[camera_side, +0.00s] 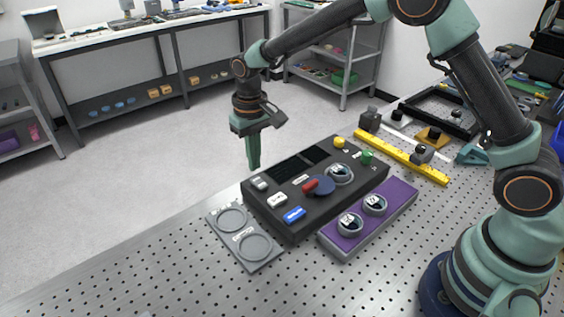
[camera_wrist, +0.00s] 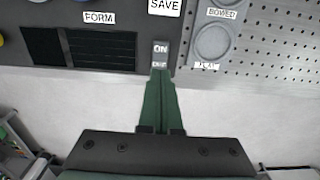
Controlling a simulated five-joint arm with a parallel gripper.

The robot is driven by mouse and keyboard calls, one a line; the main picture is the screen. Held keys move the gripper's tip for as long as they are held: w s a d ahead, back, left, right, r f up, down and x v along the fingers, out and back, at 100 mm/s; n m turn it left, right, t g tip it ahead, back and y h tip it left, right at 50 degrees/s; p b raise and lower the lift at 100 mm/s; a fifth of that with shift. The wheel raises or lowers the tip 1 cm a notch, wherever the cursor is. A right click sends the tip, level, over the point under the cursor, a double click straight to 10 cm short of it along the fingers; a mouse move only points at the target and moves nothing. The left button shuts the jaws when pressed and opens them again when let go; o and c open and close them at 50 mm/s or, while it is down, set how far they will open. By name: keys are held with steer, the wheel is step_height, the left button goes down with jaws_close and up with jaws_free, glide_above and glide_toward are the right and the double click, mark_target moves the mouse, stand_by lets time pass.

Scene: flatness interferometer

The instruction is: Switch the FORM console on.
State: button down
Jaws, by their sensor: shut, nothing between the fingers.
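The FORM console (camera_side: 268,216) is a dark box on the perforated bench; its FORM label (camera_wrist: 99,17) and dark screens (camera_wrist: 102,50) show in the wrist view. A grey switch (camera_wrist: 160,49) marked ON sits at the console's edge beside the screens; in the side view it is the small grey block (camera_side: 259,183) at the near left corner. My gripper (camera_side: 254,168) is shut and empty, pointing down close to this switch. In the wrist view its green fingertips (camera_wrist: 160,73) overlap the switch's lower end and partly hide a second marking. I cannot tell whether they touch.
A grey tray (camera_side: 240,233) with two round recesses, labelled BOWED and FLAT, lies beside the console. A purple tray (camera_side: 345,248) with two shiny discs is on its other side. A yellow bar (camera_side: 400,157) lies behind.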

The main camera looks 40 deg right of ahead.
mark_target(256, 180)
steer(key=shift+f, duration=1.6)
steer(key=shift+f, duration=0.15)
steer(key=shift+s+r, duration=0.2)
steer(key=shift+s, duration=0.55)
steer(key=shift+r, duration=0.15)
